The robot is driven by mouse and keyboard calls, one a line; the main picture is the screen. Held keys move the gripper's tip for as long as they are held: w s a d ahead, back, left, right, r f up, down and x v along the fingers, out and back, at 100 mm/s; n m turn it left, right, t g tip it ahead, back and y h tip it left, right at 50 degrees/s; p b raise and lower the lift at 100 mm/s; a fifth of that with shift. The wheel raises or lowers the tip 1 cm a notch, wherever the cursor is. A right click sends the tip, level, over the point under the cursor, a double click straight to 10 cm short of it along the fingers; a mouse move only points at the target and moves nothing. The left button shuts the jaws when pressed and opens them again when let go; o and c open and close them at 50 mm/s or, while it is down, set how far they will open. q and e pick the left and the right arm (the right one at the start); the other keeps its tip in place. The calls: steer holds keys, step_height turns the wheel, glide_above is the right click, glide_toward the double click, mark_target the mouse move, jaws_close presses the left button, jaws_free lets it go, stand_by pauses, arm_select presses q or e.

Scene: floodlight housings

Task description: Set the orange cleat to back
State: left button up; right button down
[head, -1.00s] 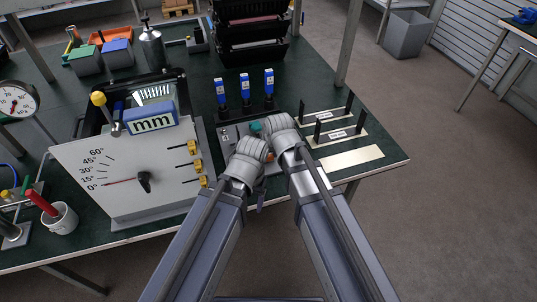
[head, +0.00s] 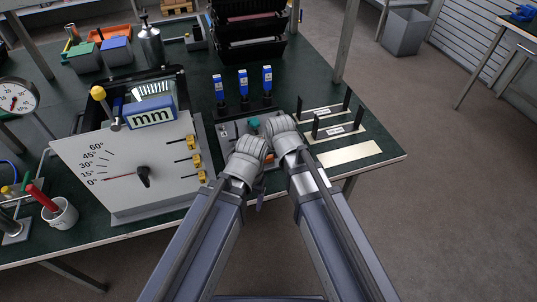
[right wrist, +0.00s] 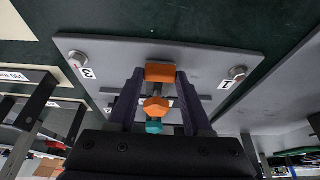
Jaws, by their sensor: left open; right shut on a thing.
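The orange cleat (right wrist: 160,72) shows in the right wrist view as a block on a grey plate (right wrist: 110,52). My right gripper (right wrist: 161,82) has its purple fingers shut on either side of it. A second orange faceted piece (right wrist: 156,105) and a teal piece (right wrist: 154,127) line up between the fingers. In the head view, a teal part (head: 254,125) and a bit of orange (head: 269,157) show around the wrists; my right gripper's fingers are hidden there. My left gripper (head: 261,198) is open and empty at the plate's near side, its fingers mostly hidden by its wrist.
A panel with a dial and yellow knobs (head: 130,175) stands just left of the plate. Black-posted brackets (head: 335,128) stand to the right, with a bare pale strip (head: 348,154) near the table edge.

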steer(key=shift+c, duration=1.6)
jaws_free()
steer(key=shift+s, duration=0.15)
steer(key=shift+r, duration=0.15)
steer(key=p+v, duration=0.7)
steer(key=shift+r, duration=0.25)
steer(key=shift+s+d, duration=0.1)
steer(key=s+d+f+m+g+h, duration=0.1)
steer(key=s+d+m+g, duration=0.15)
steer(key=d, duration=0.55)
steer(key=s+d+f+m+g, duration=0.1)
steer(key=s+d, duration=0.3)
steer(key=d, duration=0.3)
steer(key=s+a+n+g+h, duration=0.1)
steer(key=s+a+n, duration=0.2)
steer(key=s+a, duration=0.3)
steer(key=a+r, duration=0.1)
steer(key=a, duration=0.3)
steer(key=shift+a+n+h+p, duration=0.2)
steer(key=shift+n+h+p, duration=0.1)
steer(key=shift+n+p, duration=0.05)
